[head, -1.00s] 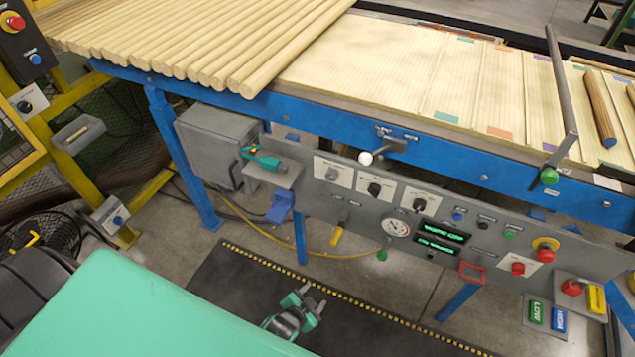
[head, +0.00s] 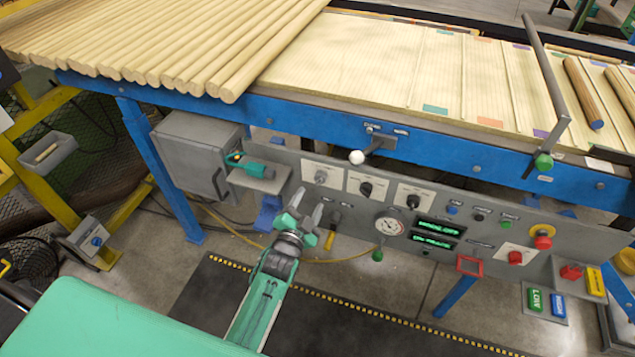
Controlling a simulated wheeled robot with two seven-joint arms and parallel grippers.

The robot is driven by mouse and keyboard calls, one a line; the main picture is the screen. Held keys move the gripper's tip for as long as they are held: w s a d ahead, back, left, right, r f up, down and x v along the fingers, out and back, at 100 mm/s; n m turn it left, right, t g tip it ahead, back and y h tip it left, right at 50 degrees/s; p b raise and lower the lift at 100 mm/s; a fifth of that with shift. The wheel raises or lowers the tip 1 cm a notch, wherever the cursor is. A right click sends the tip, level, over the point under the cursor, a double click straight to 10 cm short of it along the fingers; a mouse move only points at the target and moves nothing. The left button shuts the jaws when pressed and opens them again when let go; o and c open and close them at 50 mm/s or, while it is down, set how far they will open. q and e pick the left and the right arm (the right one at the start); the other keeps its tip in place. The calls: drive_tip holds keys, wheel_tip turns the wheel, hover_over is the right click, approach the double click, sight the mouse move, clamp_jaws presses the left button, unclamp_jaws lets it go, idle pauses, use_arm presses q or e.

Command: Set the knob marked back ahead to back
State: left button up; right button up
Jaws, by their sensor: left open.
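Three knobs on white plates sit in a row on the grey control panel (head: 470,222): a left knob (head: 320,176) in grey, a middle knob (head: 365,189) in black and a right knob (head: 413,201) in black. Their markings are too small to read, so I cannot tell which one is marked back ahead. My left gripper (head: 306,205) is open and empty. It appears just below and left of the left knob, in front of the panel, with no clear contact. Part of the panel's lower left is hidden behind it. My right gripper is not in view.
A white-balled lever (head: 357,157) juts out above the knobs. A teal tool (head: 250,166) lies on a small shelf left of the gripper. A gauge (head: 389,224), green displays and several buttons fill the panel's right side. A yellow-handled valve (head: 330,238) hangs below.

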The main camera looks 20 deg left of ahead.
sight(318, 183)
use_arm(q)
drive_tip(key=w, duration=0.7)
drive_tip(key=shift+w+d, duration=0.15)
drive_tip(key=shift+w, duration=0.25)
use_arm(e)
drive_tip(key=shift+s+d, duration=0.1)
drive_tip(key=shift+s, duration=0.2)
use_arm(q)
drive_tip(key=shift+c, duration=0.4)
drive_tip(key=c, duration=0.9)
